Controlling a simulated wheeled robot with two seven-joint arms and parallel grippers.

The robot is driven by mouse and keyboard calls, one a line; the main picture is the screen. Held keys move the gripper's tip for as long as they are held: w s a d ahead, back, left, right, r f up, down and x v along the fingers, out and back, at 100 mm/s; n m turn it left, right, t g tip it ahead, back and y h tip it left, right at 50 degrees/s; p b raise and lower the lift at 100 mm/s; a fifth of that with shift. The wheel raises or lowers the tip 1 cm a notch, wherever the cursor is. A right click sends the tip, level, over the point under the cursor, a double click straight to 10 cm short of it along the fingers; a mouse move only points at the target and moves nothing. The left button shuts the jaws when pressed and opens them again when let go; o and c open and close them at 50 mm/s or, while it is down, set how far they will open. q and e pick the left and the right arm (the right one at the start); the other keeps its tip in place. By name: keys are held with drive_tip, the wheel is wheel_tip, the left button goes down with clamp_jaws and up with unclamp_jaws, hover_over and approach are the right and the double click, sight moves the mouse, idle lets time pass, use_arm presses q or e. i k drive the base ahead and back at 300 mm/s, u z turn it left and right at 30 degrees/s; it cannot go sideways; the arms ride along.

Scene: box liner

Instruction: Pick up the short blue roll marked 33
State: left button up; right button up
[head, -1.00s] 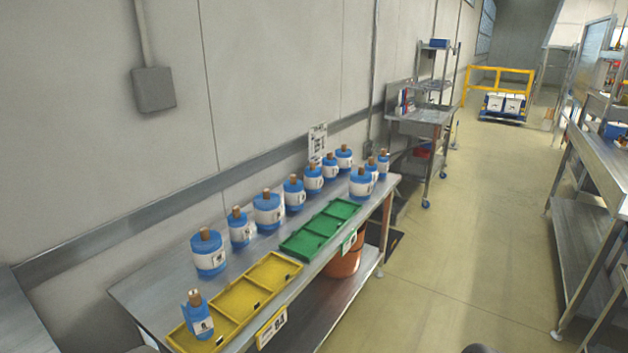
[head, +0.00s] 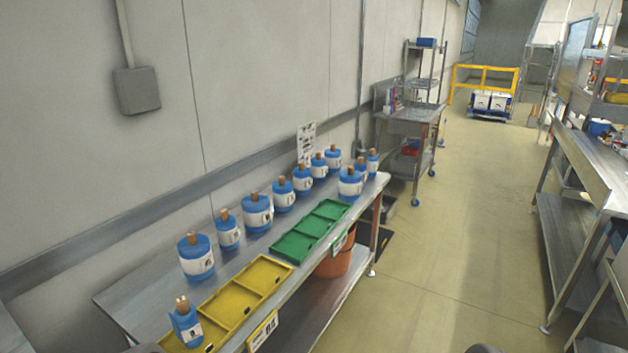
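Several blue rolls with brown cores and white labels stand upright on a steel table along the left wall. They include a wide one (head: 196,257), a slimmer one (head: 227,231), another wide one (head: 257,214) and a row of smaller ones toward the far end, such as one (head: 284,196). The label numbers are too small to read, so I cannot tell which roll is marked 33. Neither gripper shows; only dark rounded parts, probably mine, touch the bottom edge.
A green tray (head: 297,245) lies beyond the yellow one on the steel table (head: 135,297). An orange bin (head: 334,264) stands below. A wheeled steel cart (head: 408,122) stands beyond. A steel bench (head: 600,178) lines the right. The aisle floor (head: 450,225) between is clear.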

sight(302, 181)
drive_tip(key=z, duration=0.95)
drive_tip(key=i, duration=1.45)
drive_tip(key=z, duration=0.25)
drive_tip(key=i, duration=1.45)
drive_tip(key=u, duration=1)
